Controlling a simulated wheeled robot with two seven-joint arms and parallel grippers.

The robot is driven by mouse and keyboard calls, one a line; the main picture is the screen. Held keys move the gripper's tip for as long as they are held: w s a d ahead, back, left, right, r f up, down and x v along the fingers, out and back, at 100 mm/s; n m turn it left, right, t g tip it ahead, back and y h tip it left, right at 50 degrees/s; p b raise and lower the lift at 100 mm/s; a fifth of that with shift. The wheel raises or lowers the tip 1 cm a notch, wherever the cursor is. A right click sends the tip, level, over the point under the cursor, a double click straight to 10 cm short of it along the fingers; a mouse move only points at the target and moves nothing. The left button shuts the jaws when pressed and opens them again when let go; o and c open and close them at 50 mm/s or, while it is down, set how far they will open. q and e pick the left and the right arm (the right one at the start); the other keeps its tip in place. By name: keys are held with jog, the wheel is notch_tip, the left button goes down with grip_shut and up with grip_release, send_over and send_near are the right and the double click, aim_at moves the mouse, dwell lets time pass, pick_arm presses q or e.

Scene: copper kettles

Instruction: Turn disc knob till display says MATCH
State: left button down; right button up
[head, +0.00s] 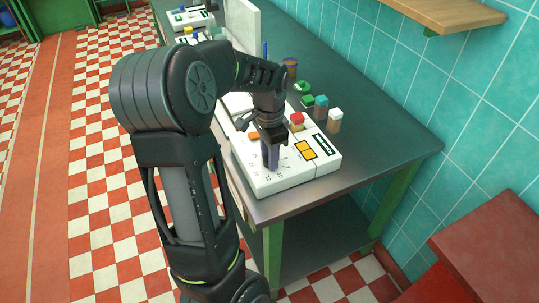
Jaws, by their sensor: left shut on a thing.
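A white panel box (298,178) sits at the near end of the grey table. My left gripper (270,164) points down onto the left part of its top and is shut at the dial there. The disc knob is hidden by the fingers; small dark dial marks show around them. A small dark green display (321,143) lies on the box's right part, too small to read. Beside it is a pair of yellow-orange squares (305,149). My right gripper is out of view.
More white boxes (190,19) stand at the table's far end. A red surface (490,245) is at the lower right.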

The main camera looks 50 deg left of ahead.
pick_arm(q)
jog(key=c, duration=1)
grip_release()
notch_tip(320, 180, up, 8)
jog(key=shift+f+b, duration=0.1)
jog(key=shift+b, duration=0.35)
